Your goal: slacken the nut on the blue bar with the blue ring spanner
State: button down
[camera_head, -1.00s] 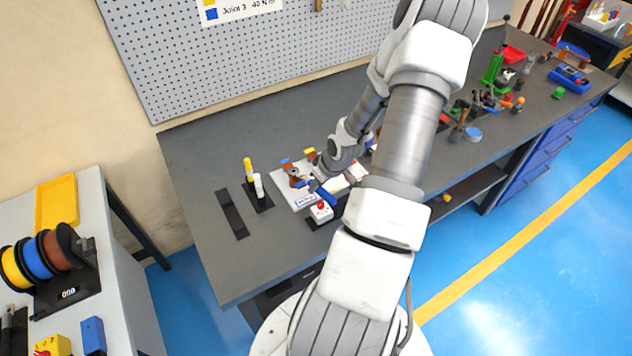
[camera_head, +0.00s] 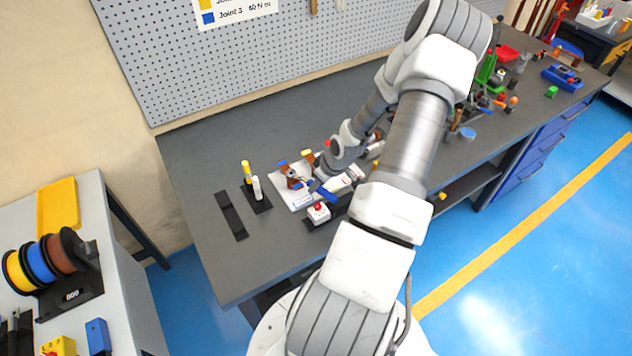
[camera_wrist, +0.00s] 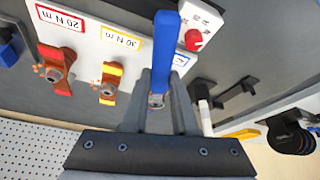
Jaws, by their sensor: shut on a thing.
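The blue ring spanner (camera_wrist: 166,42) is held between the two fingers of my gripper (camera_wrist: 160,98), its handle pointing to the top of the wrist view. It also shows in the head view (camera_head: 325,191), beside the copper-coloured bar with a blue end (camera_head: 283,163). A small round metal part shows between the fingers; I cannot tell whether the spanner's ring is around the nut. In the wrist view the blue bar is hidden behind gripper and spanner. The bars with red (camera_wrist: 61,73) and yellow (camera_wrist: 109,84) ends sit on the white board, each with a nut.
A white box with a red button (camera_head: 318,212) stands close to the spanner handle. A yellow and a white marker (camera_head: 257,188) stand in a black holder to the left. Tools crowd the bench at right. The bench's left end is mostly clear.

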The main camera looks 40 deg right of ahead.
jog(key=shift+d, duration=0.2)
jog(key=shift+p, duration=0.3)
jog(key=shift+w+d+n+y+p, duration=0.1)
jog(key=shift+d+n+y+p, duration=0.2)
jog(key=shift+d+n, duration=0.4)
jog(key=shift+a, duration=0.1)
jog(key=shift+r, duration=2.5)
jog(key=shift+a, duration=0.1)
